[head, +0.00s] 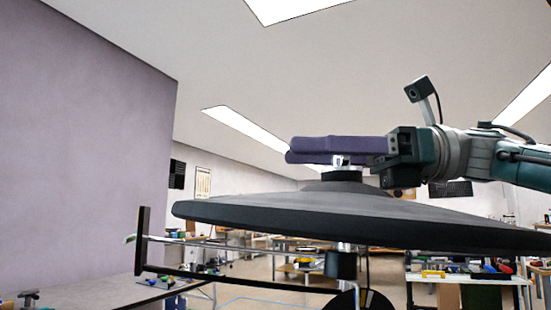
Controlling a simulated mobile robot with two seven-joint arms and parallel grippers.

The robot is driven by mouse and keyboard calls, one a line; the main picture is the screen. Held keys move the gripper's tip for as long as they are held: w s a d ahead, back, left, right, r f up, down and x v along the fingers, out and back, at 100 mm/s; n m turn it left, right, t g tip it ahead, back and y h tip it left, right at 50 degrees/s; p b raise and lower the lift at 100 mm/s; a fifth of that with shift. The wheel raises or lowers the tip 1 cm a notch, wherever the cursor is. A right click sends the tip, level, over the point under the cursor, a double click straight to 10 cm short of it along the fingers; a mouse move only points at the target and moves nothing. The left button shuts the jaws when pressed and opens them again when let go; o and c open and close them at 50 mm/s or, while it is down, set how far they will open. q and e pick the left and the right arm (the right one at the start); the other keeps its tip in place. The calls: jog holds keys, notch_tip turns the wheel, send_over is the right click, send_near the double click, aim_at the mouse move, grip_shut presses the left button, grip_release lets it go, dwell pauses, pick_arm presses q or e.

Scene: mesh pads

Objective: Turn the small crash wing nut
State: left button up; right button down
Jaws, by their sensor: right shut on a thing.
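The small crash (330,222) is a wide dark grey cymbal pad, seen almost edge-on across the middle and right of the head view. On top of its raised centre is a short dark collar (342,175). The wing nut (341,160) shows as a small silvery piece just above the collar, mostly hidden by the fingers. My right gripper (297,150) comes in from the right, with long purple fingers lying level over the pad's centre. It is shut on the wing nut. My left gripper is out of view.
Below the pad are a metal stand rod with a black clamp (341,265) and a black rack bar (240,282) with an upright end (142,240). A lilac wall (90,150) stands at left. Workbenches (470,278) are farther back. The space above the pad's left side is clear.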

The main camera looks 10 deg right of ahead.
jog(key=shift+a, duration=0.1)
jog(key=shift+c, duration=1.4)
grip_release()
jog(key=d, duration=0.6)
jog(key=s+d+b, duration=0.1)
jog(key=d, duration=0.2)
jog(key=shift+d, duration=0.45)
